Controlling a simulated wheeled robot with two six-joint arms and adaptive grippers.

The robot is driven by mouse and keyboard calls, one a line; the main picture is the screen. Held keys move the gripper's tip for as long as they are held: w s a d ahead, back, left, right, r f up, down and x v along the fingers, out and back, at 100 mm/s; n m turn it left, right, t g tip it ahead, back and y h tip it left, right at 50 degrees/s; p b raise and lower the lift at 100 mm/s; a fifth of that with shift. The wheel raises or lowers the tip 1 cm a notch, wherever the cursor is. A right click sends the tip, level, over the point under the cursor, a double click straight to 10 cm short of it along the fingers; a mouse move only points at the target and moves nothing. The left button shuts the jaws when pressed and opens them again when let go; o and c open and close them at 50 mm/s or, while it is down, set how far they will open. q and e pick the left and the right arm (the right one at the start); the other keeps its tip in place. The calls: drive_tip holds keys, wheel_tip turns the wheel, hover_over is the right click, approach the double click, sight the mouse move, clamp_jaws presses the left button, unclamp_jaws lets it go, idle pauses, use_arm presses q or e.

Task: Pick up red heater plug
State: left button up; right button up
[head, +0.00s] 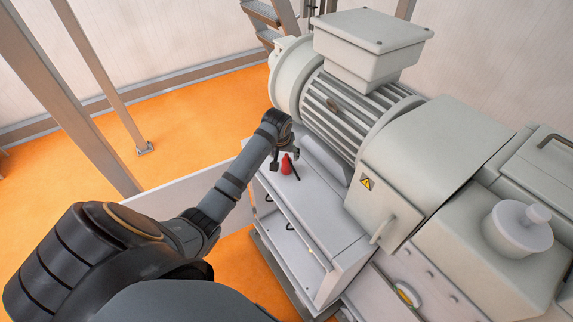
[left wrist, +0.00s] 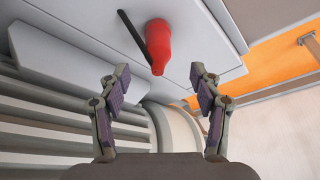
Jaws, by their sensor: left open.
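The red heater plug (head: 286,165) stands on the light grey top of a cabinet below the motor, with a thin dark rod beside it. In the left wrist view the plug (left wrist: 158,46) shows between and beyond the fingertips, with the dark rod (left wrist: 134,36) close along its left side. My left gripper (head: 284,155) is right at the plug in the head view, partly in front of its upper end. In the left wrist view the gripper (left wrist: 160,78) is open, fingers spread wide on both sides, and nothing is held. My right gripper is not in view.
A large grey motor (head: 340,105) with cooling fins stands just behind the plug. A grey housing with a yellow warning sign (head: 366,183) is to the right. The cabinet (head: 318,232) has small dark handles on its front. Orange floor (head: 190,130) is open to the left.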

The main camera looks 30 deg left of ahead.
sight(287, 161)
use_arm(q)
drive_tip(key=x, duration=0.3)
drive_tip(key=shift+w+f+p, duration=0.2)
drive_tip(key=shift+f+p, duration=0.1)
drive_tip(key=shift+p, duration=0.2)
drive_tip(key=x, duration=0.3)
drive_tip(key=shift+w+f+p, duration=0.15)
drive_tip(key=shift+f+p, duration=0.2)
drive_tip(key=shift+p, duration=0.05)
drive_tip(key=shift+w+f, duration=0.15)
drive_tip(key=shift+f, duration=0.2)
drive_tip(key=c, duration=1.2)
drive_tip(key=shift+o, duration=0.2)
drive_tip(key=shift+r, duration=0.2)
